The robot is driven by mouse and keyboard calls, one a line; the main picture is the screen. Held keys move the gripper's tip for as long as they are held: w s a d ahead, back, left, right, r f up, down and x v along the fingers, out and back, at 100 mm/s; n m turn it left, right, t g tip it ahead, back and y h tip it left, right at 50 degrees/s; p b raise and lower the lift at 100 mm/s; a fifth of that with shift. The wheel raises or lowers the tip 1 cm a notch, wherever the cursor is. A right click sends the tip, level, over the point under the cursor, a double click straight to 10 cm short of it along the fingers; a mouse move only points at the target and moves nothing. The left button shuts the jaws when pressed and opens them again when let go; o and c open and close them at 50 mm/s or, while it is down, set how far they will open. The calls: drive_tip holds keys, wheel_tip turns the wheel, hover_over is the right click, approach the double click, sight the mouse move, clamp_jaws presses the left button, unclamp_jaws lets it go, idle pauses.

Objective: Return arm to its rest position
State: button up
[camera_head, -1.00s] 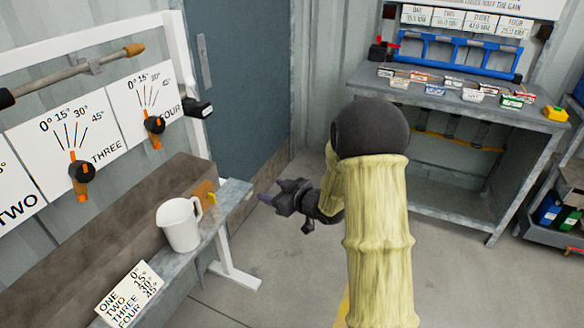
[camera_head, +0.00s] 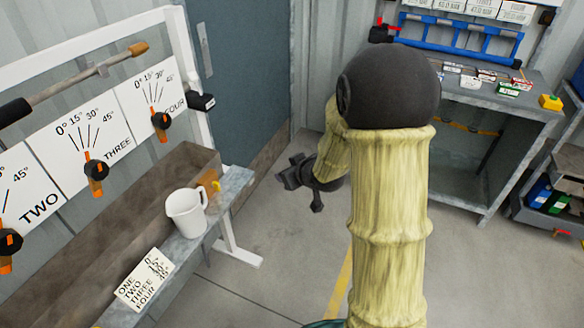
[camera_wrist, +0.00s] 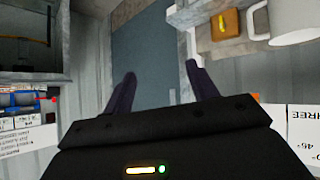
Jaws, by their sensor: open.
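My arm, in a yellowish sleeve with a dark round joint, rises through the middle of the head view. My gripper (camera_head: 287,178) is left of the sleeve, above the floor and right of the bench end. In the wrist view my gripper (camera_wrist: 160,88) shows two dark fingers spread apart with nothing between them. The sleeve and the dark joint hide part of the forearm and part of the back workbench.
Dial boards with orange-handled knobs (camera_head: 96,178) hang above a trough. A grey workbench (camera_head: 500,108) with small boxes stands at back right. Open floor lies between.

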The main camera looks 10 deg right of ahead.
idle(0.3)
drive_tip(key=s+m+g+h, duration=0.3)
drive_tip(key=s+g, duration=0.5)
drive_tip(key=s, duration=1.5)
wheel_tip(320, 180, up, 14)
drive_tip(key=m+p, duration=0.1)
drive_tip(key=p, duration=1.3)
drive_tip(key=shift+w+y, duration=0.3)
drive_tip(key=shift+w, duration=0.05)
